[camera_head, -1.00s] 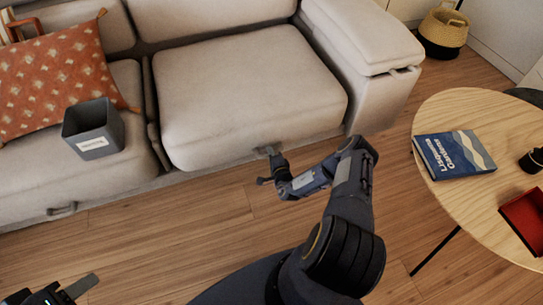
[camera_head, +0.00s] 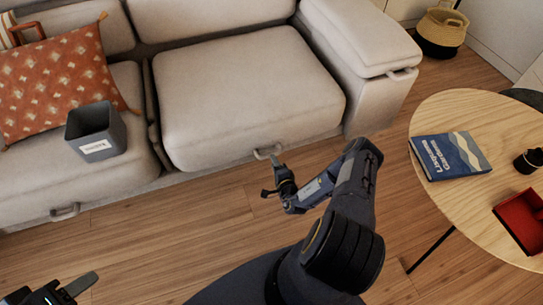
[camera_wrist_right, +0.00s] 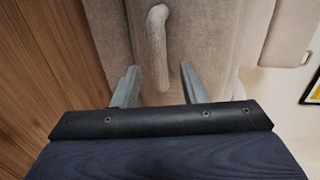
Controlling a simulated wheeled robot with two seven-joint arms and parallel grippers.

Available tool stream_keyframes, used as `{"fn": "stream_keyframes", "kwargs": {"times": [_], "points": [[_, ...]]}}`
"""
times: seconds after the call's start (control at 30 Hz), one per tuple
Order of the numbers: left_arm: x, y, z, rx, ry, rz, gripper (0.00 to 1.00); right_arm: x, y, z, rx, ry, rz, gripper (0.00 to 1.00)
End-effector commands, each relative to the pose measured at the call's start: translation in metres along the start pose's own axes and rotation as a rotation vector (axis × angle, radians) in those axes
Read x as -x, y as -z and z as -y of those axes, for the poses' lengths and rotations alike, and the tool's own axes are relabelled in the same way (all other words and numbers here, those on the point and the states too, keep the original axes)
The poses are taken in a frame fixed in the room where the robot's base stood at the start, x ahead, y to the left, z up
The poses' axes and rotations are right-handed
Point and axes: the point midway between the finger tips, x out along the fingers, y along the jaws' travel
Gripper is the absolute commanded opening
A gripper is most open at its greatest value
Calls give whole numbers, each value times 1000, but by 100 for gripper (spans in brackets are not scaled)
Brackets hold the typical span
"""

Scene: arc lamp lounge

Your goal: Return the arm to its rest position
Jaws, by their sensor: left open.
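My right arm reaches in from the bottom of the head view, and its right gripper (camera_head: 270,177) hangs over the floor just in front of the sofa. Its two fingers are spread and empty, as the right wrist view (camera_wrist_right: 160,85) also shows. The sofa handle (camera_head: 267,152) on the seat front lies just beyond the fingertips. My left gripper (camera_head: 68,290) is open at the bottom left corner, partly cut off by the frame.
The beige sofa (camera_head: 245,100) fills the back, carrying an orange pillow (camera_head: 55,85) and a grey labelled bin (camera_head: 97,130). A round wooden table (camera_head: 445,110) at right holds a blue book (camera_head: 450,155), a red tray (camera_head: 520,220) and a dark cup (camera_head: 528,162). Wooden floor (camera_head: 170,235) lies clear between.

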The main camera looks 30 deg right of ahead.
Motion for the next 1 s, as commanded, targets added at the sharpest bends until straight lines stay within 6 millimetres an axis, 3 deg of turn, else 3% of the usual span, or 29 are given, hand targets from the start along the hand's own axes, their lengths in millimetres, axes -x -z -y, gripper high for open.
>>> {"fn": "stream_keyframes", "kwargs": {"times": [0.17,0.73,0.87,1.0], "points": [[4,2,-2,0,0,0,48,12,0,0,-1,0,0,39],[3,2,-1,0,0,0,48,9,-1,7,1,12,14,39],[3,2,-2,0,0,0,48,-4,-9,51,2,82,120,39],[3,2,-2,0,0,0,48,-14,-39,143,11,197,375,39]]}}
